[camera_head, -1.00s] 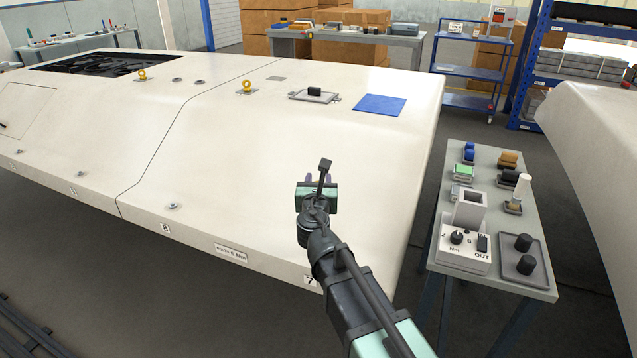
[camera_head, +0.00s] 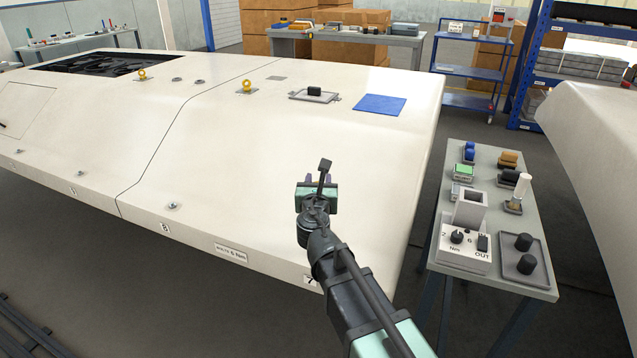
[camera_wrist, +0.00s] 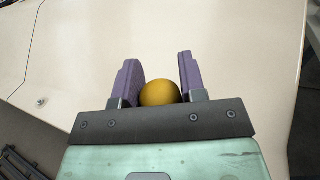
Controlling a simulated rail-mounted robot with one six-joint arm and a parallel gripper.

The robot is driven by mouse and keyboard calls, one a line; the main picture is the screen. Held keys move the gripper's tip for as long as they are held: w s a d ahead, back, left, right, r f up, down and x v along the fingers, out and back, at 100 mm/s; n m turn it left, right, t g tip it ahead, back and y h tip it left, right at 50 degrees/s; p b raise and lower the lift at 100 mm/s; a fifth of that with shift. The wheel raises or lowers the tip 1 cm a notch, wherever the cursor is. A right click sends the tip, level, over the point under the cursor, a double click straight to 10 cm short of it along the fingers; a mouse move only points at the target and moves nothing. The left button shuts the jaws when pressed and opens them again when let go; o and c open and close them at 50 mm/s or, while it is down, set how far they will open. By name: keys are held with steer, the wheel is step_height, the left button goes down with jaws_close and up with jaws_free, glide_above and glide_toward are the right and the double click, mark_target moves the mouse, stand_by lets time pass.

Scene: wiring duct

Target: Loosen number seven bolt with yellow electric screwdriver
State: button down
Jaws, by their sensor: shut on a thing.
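My gripper (camera_head: 318,183) is over the front right part of the white panel (camera_head: 225,150). In the wrist view its purple fingers (camera_wrist: 159,62) are shut on a yellow rounded thing (camera_wrist: 160,92), which I take to be the yellow electric screwdriver seen end-on. Its lower part and tip are hidden. The number 7 label (camera_head: 311,281) shows on the panel's front edge beside my arm. The number seven bolt is not visible in the head view; my gripper and arm cover the panel above the label. I cannot tell whether the tool touches a bolt.
Another bolt (camera_head: 173,206) sits above the number 8 label (camera_head: 165,228). A blue mat (camera_head: 380,105) and a tray with a black block (camera_head: 314,92) lie farther back. To the right, a grey bench (camera_head: 447,190) holds a torque box (camera_head: 463,250) and coloured parts.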

steer(key=shift+f+b, duration=0.5)
steer(key=shift+f, duration=0.05)
steer(key=shift+r, duration=0.25)
stand_by(1.9)
step_height(320, 180, up, 6)
steer(key=p, duration=0.6)
steer(key=shift+r+p, duration=0.1)
steer(key=shift+p, duration=0.25)
stand_by(0.3)
